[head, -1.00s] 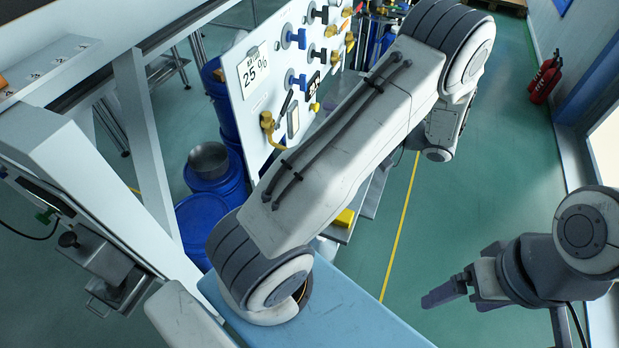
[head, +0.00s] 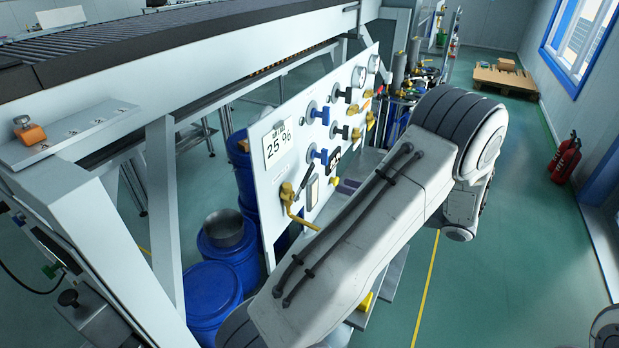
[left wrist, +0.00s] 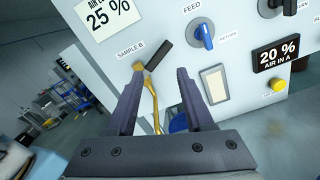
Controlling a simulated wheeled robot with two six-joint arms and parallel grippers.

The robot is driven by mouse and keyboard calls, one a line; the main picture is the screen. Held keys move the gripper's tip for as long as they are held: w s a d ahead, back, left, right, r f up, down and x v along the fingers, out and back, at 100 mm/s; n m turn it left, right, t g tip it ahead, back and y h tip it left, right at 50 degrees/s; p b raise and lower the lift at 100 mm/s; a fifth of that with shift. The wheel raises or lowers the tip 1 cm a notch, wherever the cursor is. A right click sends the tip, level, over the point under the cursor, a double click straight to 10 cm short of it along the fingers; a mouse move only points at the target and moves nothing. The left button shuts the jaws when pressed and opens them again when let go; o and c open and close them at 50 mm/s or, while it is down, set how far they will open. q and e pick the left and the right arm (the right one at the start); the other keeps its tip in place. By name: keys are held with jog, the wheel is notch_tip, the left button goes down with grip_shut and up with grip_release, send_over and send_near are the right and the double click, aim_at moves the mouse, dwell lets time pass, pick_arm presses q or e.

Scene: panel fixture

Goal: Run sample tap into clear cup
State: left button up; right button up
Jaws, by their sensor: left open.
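The sample tap (head: 287,192) is a brass tap with a black lever and a bent brass spout, low on the near end of the white panel. In the left wrist view the tap (left wrist: 139,66) stands under the label "SAMPLE B", its lever tilted up to the right. My left gripper (left wrist: 160,72) is open, its dark fingers pointing at the panel. The spout shows between the fingers, which hold nothing; I cannot tell the remaining distance. In the head view my arm hides this gripper. I cannot make out a clear cup. My right gripper is out of view.
The white panel (head: 268,185) carries several other valves, including a blue FEED knob (left wrist: 203,36) and a yellow button (left wrist: 278,85). Blue drums (head: 213,292) stand left of the panel, beside a white frame. Green floor is open at the right, with a fire extinguisher (head: 565,160).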

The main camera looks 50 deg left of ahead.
aim_at(310, 174)
pick_arm(q)
jog(key=s+a+m, duration=0.1)
jog(key=a+m, duration=0.2)
jog(key=s+a+m+p, duration=0.1)
jog(key=a+m, duration=0.1)
jog(key=a, duration=0.1)
jog(key=s+a+m, duration=0.1)
jog(key=a+m, duration=0.1)
jog(key=m, duration=0.1)
jog(key=shift+a+r+m, duration=0.1)
jog(key=shift+a+m, duration=0.2)
jog(key=shift+a, duration=0.1)
jog(key=shift+x, duration=0.8)
grip_shut()
jog(key=shift+p, duration=0.3)
dwell(0.4)
